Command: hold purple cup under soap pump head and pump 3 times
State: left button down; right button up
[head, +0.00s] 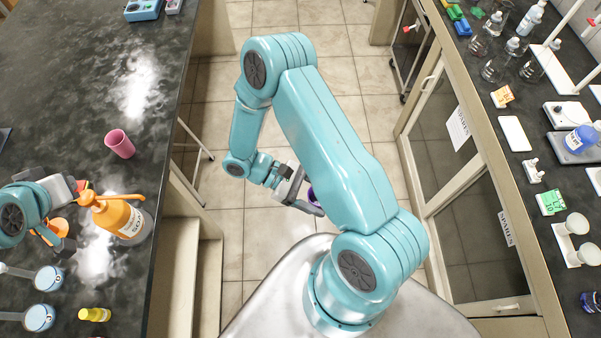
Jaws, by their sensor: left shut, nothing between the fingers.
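The orange soap bottle (125,222) stands on the dark bench at left, with a white label. Its orange pump head (110,197) has a spout pointing right. My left gripper (80,188) is shut and empty, right beside the left end of the pump head; whether it touches is unclear. The purple cup (312,196) is out over the floor in the middle, mostly hidden behind my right arm. My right gripper (303,203) is at the cup and holds it in the air, well right of the soap bottle.
A pink cup (119,144) stands on the bench behind the bottle. A yellow bottle (95,314) lies in front, near blue-topped round items (48,278). Tiled floor separates this bench from the right-hand bench (512,188), which holds bottles, flasks and scales.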

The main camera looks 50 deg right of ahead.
jog(key=w+a+r+m+t+y, duration=0.25)
jog(key=a+m+t+y, duration=0.3)
jog(key=a+m, duration=0.3)
jog(key=w+a+r+m+t+y, duration=0.2)
jog(key=w+a+m+t+y, duration=0.2)
jog(key=a+m+y, duration=0.4)
jog(key=w+a+r+m+t+y, duration=0.2)
jog(key=w+a+m+t+y, duration=0.25)
jog(key=a, duration=0.55)
jog(key=w+r+m, duration=0.1)
jog(key=w, duration=1.3)
jog(key=shift+w+d+r+m, duration=0.25)
jog(key=shift+w+r+m, duration=0.05)
jog(key=shift+r+m, duration=0.1)
pick_arm(q)
jog(key=shift+f, duration=0.15)
